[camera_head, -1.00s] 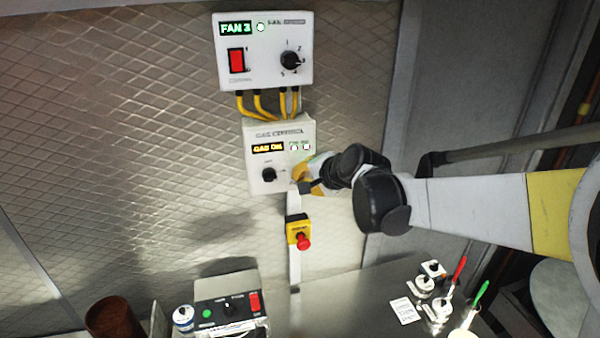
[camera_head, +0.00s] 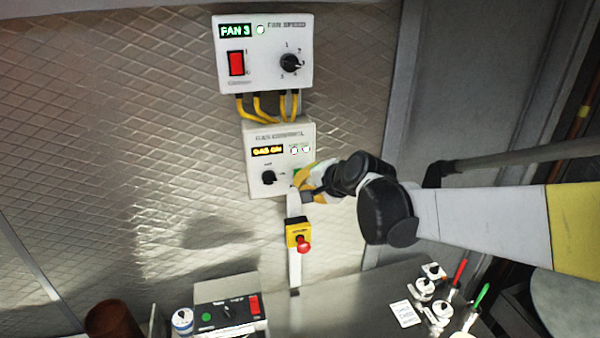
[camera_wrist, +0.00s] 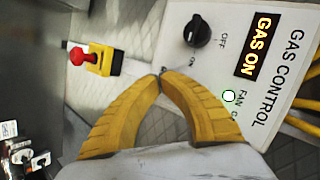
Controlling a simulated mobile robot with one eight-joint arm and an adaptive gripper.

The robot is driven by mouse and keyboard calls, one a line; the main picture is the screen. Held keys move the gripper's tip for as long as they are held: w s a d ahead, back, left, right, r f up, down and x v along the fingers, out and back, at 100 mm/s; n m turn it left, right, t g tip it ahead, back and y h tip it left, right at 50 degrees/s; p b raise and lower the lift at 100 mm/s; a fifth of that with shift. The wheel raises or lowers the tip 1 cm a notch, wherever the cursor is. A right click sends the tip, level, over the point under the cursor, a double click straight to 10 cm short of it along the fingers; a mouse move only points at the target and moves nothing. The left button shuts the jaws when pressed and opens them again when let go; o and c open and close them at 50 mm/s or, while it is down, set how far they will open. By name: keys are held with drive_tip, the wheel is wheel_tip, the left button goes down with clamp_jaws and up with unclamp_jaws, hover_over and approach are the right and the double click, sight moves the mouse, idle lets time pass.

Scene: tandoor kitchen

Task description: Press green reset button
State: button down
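The white gas control box (camera_head: 258,183) is on the wall and its display reads GAS ON. A small green patch (camera_head: 297,174), apparently the reset button, shows at the box's lower right, partly covered by my gripper. My gripper (camera_head: 301,194) is at the lower right edge of the box. In the wrist view its two yellow fingers meet at the tips (camera_wrist: 160,75), with nothing seen between them. The box (camera_wrist: 222,70) fills the upper right there. No green button shows in the wrist view; it may be behind a finger. Contact with the box cannot be told.
A red emergency stop on a yellow base (camera_head: 299,236) sits just below. A black knob (camera_head: 268,177) is on the gas box. The fan box (camera_head: 262,75) is above, joined by yellow cables. A counter unit (camera_head: 228,318) has another green button. Seasoning pots stand at right.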

drive_tip(key=s, duration=0.2)
drive_tip(key=s+d, duration=0.1)
drive_tip(key=s, duration=0.2)
drive_tip(key=shift+d, duration=0.2)
drive_tip(key=shift+w, duration=0.1)
idle(0.4)
drive_tip(key=s+d+f+n+h+b, duration=0.2)
drive_tip(key=s+d+f+b, duration=0.4)
drive_tip(key=s+f+b, duration=0.2)
drive_tip(key=s+d+f+n+g+h+b, duration=0.1)
drive_tip(key=s+d+f+n+h+b, duration=0.1)
drive_tip(key=s+d+f+b, duration=0.4)
drive_tip(key=s+d+f+n+g+h+b, duration=0.1)
drive_tip(key=s+d+f+n+b, duration=0.3)
drive_tip(key=s+f+b, duration=0.7)
wheel_tip(320, 180, down, 11)
drive_tip(key=d+h+b, duration=0.1)
drive_tip(key=b, duration=0.6)
drive_tip(key=shift+s+d, duration=0.15)
drive_tip(key=shift+d, duration=0.25)
drive_tip(key=shift+a+f, duration=0.1)
drive_tip(key=shift+f, duration=0.05)
